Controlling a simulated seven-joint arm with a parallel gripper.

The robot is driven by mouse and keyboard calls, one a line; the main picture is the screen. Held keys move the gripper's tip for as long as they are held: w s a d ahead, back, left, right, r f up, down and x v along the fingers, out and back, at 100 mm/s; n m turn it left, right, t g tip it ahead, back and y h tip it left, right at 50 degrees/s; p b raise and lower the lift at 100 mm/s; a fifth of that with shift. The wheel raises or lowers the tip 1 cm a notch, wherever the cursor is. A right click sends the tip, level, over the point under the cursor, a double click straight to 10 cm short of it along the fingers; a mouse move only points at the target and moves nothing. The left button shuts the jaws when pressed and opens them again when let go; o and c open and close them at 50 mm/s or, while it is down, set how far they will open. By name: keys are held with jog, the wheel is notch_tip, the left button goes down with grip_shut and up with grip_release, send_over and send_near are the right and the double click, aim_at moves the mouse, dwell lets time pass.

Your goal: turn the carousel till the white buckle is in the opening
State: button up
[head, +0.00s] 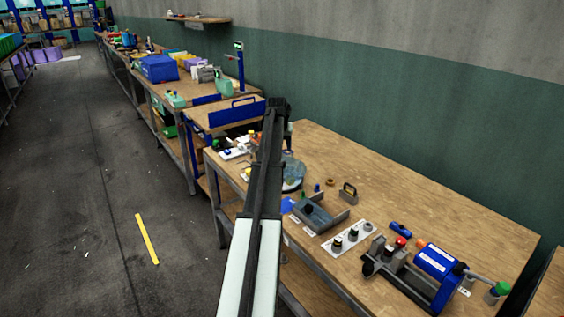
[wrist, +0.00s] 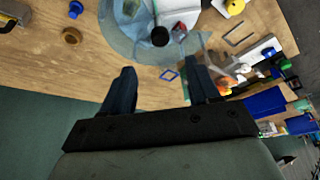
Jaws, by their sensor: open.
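The carousel is a round, see-through blue-grey dish (wrist: 118,45) at the top of the wrist view, with a black knob (wrist: 160,36) near its front edge. In the head view the carousel (head: 293,172) shows partly behind my arm. A white and grey piece with a red edge (wrist: 178,12) lies over it; I cannot tell whether this is part of its cover. I cannot make out the white buckle or the opening for certain. My gripper (wrist: 162,68) is open and empty, its two fingers apart, above the table close to the carousel's near rim.
A small blue square frame (wrist: 170,75) shows between my fingertips. A brown ring (wrist: 71,36) and a blue peg (wrist: 76,9) are to the left. In the head view a grey tray (head: 318,217) and a blue machine (head: 436,262) stand on the wooden table nearer.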

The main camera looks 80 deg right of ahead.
jog(key=x, duration=1)
jog(key=shift+d+f, duration=0.1)
jog(key=shift+f, duration=0.3)
grip_shut()
